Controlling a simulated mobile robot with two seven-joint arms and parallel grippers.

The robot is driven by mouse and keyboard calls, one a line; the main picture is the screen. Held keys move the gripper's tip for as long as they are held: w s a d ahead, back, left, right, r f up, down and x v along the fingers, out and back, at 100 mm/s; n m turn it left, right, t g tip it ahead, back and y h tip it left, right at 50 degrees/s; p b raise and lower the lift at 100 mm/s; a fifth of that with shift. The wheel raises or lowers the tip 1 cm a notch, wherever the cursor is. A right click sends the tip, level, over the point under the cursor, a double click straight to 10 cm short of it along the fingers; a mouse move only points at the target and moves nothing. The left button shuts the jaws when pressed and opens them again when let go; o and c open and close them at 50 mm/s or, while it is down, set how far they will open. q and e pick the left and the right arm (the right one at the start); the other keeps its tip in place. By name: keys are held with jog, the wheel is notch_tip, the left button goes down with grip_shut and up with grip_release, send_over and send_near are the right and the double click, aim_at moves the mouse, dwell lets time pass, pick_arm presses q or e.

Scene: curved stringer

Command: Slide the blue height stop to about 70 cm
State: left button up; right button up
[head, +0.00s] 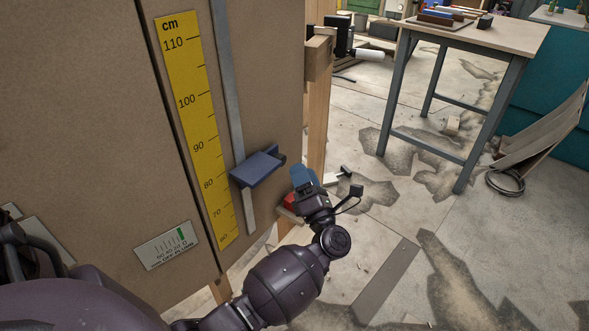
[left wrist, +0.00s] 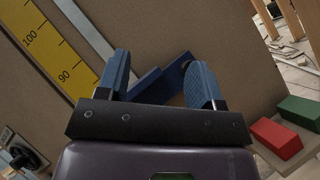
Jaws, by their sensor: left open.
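The blue height stop (head: 257,168) sits on a grey vertical rail (head: 232,90) beside a yellow cm scale (head: 190,100) on a brown board. Its left end looks roughly level with the 80 mark, though the slanted view makes this inexact. My left gripper (head: 303,178) is just right of the stop, with blue fingers apart. In the left wrist view the open left gripper (left wrist: 160,78) faces the board, and the stop (left wrist: 150,84) shows between and beyond its fingers; I cannot tell whether they touch. My right gripper is not in view.
A red block (left wrist: 275,138) and a green block (left wrist: 301,111) lie on a ledge right of the gripper. A small gauge plate (head: 166,245) is on the board at lower left. A wooden post (head: 318,110) edges the board. A table (head: 480,35) stands at the back right.

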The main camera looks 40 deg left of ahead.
pick_arm(q)
notch_tip(320, 180, down, 7)
jog(key=w+n+g+b, duration=0.2)
jog(key=n+g+b, duration=0.1)
jog(key=n+g, duration=0.35)
jog(key=shift+g, duration=0.35)
jog(key=x, duration=1.1)
jog(key=shift+r, duration=0.2)
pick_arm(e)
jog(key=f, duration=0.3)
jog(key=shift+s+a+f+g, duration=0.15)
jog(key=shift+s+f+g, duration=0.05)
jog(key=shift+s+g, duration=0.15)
